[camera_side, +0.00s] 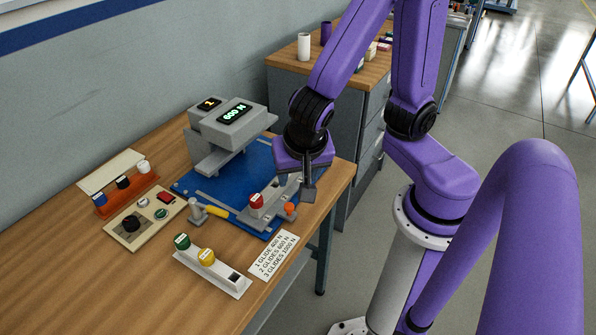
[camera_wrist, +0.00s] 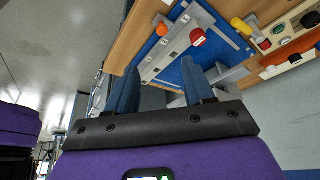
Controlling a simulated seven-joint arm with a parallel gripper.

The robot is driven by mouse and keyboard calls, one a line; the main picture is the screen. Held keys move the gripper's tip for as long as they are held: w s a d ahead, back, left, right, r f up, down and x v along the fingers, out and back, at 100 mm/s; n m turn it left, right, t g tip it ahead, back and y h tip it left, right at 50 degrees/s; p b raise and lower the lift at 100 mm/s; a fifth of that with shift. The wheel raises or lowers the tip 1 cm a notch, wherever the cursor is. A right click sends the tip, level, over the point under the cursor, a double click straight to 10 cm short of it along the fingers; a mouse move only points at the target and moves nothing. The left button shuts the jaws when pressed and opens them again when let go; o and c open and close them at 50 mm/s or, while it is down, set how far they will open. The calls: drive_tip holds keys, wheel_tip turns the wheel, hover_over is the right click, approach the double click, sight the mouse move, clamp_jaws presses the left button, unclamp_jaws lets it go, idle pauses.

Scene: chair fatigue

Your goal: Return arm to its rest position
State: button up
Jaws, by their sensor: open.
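My purple arm reaches in from the right. My gripper (camera_side: 304,185) is near the right edge of the wooden table, beside the blue test plate (camera_side: 225,183). It is open, and no object shows between its fingers. In the wrist view its two fingers (camera_wrist: 160,88) stand apart. The red-topped piece (camera_side: 256,201) and an orange knob (camera_side: 289,208) are just left of and below the gripper. They also show in the wrist view, beyond the fingertips. Whether the fingers touch anything cannot be told.
A yellow-handled tool (camera_side: 213,210), a holder with green and yellow pieces (camera_side: 222,272), a printed card (camera_side: 273,256) and a control panel (camera_side: 145,220) lie around. A cabinet (camera_side: 372,105) stands behind.

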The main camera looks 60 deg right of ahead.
drive_tip(key=s+d+r+n+g+y, duration=0.3)
drive_tip(key=s+n, duration=0.6)
drive_tip(key=n, duration=1.2)
drive_tip(key=shift+d+r+n+y, duration=0.3)
drive_tip(key=shift+d+r, duration=0.2)
drive_tip(key=shift+r, duration=0.05)
idle(0.7)
